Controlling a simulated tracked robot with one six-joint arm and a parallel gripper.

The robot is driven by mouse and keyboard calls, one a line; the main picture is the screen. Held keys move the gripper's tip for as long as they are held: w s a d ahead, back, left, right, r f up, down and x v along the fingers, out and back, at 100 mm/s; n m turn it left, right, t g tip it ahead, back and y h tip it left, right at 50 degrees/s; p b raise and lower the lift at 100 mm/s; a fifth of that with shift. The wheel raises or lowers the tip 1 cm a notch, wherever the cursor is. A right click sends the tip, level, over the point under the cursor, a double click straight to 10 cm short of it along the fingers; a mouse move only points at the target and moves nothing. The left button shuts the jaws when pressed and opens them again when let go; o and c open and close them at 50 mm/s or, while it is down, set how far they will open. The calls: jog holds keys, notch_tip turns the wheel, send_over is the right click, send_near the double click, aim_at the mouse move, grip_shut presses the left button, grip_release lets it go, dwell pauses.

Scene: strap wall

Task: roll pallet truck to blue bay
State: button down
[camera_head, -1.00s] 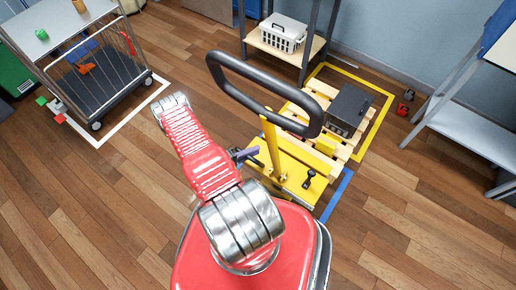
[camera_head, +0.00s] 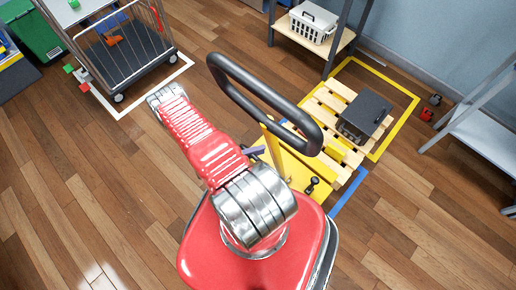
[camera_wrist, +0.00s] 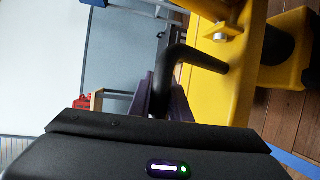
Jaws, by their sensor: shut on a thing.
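The yellow pallet truck (camera_head: 296,177) with its black loop handle (camera_head: 301,118) stands in front of me at centre. A wooden pallet (camera_head: 325,103) carrying a dark box (camera_head: 364,116) is at the truck's far end. How far the forks reach into it is hard to tell. Blue floor tape (camera_head: 348,192) shows beside the truck; the truck and my arm hide much of that bay. My gripper (camera_head: 254,151) is at the truck's mast. In the wrist view its purple fingers (camera_wrist: 166,103) are shut on a black bar (camera_wrist: 180,56) that sticks out from the yellow mast (camera_wrist: 238,75).
Yellow tape (camera_head: 412,100) frames the pallet. A shelf with a white crate (camera_head: 312,22) stands behind it. A wire cart (camera_head: 125,45) sits in a white-taped bay at upper left. A grey bench (camera_head: 485,130) is at right. The left foreground floor is clear.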

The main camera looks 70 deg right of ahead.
jog(key=c, duration=1.6)
grip_release()
jog(key=shift+f, duration=0.1)
jog(key=shift+c, duration=0.2)
jog(key=v, duration=1.3)
jog(key=shift+w+a, duration=0.2)
jog(key=shift+a, duration=0.15)
